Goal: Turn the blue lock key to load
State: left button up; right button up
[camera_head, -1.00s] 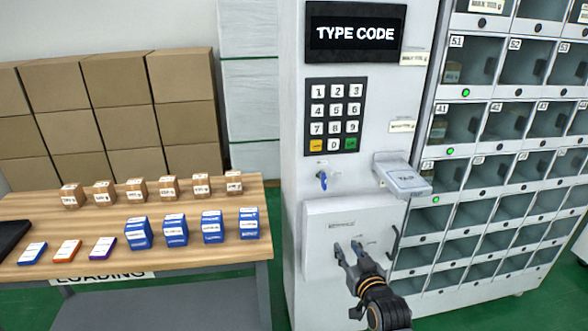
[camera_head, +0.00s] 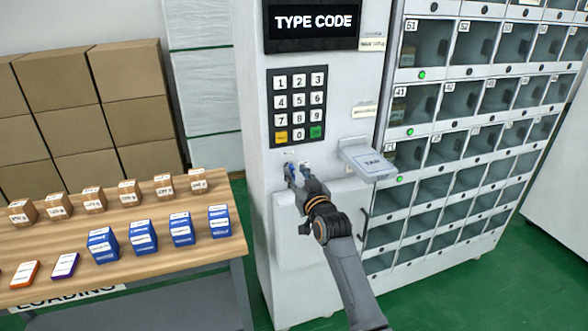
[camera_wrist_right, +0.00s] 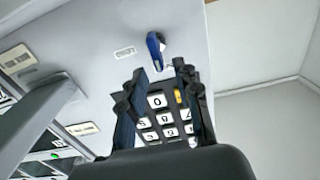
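The blue lock key (camera_wrist_right: 155,46) sits in the white front of the vending machine, below the keypad. In the right wrist view it stands out from the panel, slightly tilted, just beyond my fingertips and roughly in line with the gap between them. My right gripper (camera_wrist_right: 160,76) is open and empty, with its fingers apart. In the head view the right gripper (camera_head: 298,171) reaches up to the lock area and partly hides the key. I cannot tell whether a finger touches it. My left gripper is not in view.
The keypad (camera_head: 297,104) is above the lock, under a "TYPE CODE" screen (camera_head: 312,20). A card reader marked "TAP" (camera_head: 368,162) juts out to the right. The loading table (camera_head: 150,208) with several boxes stands left. Glass-fronted compartments (camera_head: 435,190) fill the right.

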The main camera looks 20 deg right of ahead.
jog(key=shift+w, duration=1.3)
grip_shut()
